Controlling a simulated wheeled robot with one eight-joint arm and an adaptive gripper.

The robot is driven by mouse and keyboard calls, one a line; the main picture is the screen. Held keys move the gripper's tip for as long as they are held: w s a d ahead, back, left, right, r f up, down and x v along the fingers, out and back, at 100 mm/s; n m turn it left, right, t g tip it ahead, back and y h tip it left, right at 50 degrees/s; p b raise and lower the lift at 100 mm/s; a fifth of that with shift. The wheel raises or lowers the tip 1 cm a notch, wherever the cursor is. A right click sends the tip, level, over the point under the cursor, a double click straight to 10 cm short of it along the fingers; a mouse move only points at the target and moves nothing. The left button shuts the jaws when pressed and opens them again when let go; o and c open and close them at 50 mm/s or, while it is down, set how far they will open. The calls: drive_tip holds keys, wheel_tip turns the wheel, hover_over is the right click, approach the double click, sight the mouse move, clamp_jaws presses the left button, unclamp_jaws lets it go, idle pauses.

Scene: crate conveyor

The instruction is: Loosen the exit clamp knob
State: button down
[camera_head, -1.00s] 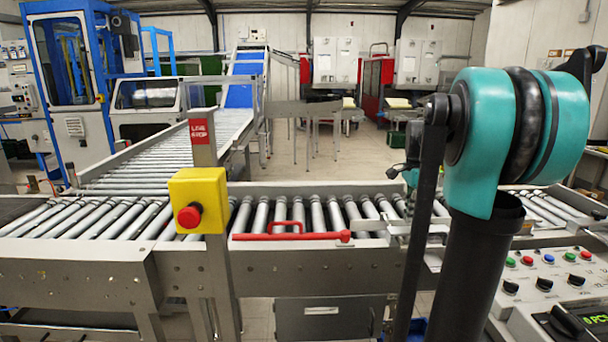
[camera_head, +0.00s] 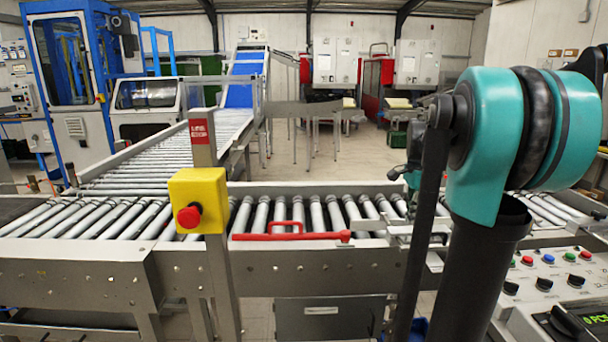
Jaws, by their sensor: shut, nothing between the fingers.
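My gripper (camera_head: 393,173) shows only as a small dark shape at the end of my arm, above the right part of the roller conveyor. It looks shut and empty. My own teal elbow and dark arm link hide much of what is around it. A metal bracket (camera_head: 398,229) sits on the conveyor's near rail just below the gripper, partly behind the arm link. I cannot pick out the exit clamp knob there. I cannot tell whether the gripper touches anything.
A red bar handle (camera_head: 290,236) lies along the near rail. A yellow box with a red button (camera_head: 198,200) stands on a post left of it. A control panel (camera_head: 545,275) is at lower right. The visible rollers (camera_head: 300,213) carry nothing.

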drive_tip(key=shift+s+d, duration=0.15)
drive_tip(key=shift+s, duration=0.6)
idle(0.4)
drive_tip(key=shift+s+a, duration=0.15)
drive_tip(key=shift+a, duration=0.2)
wheel_tip(320, 180, up, 6)
idle(0.4)
drive_tip(key=shift+w+d+f, duration=0.1)
drive_tip(key=shift+w+f, duration=0.45)
drive_tip(key=shift+f, duration=0.45)
drive_tip(key=shift+w+d+f, duration=0.1)
drive_tip(key=shift+w+f, duration=0.4)
drive_tip(key=shift+f, duration=0.5)
drive_tip(key=shift+w+d+f, duration=0.1)
drive_tip(key=shift+w+f, duration=0.45)
drive_tip(key=shift+f, duration=0.45)
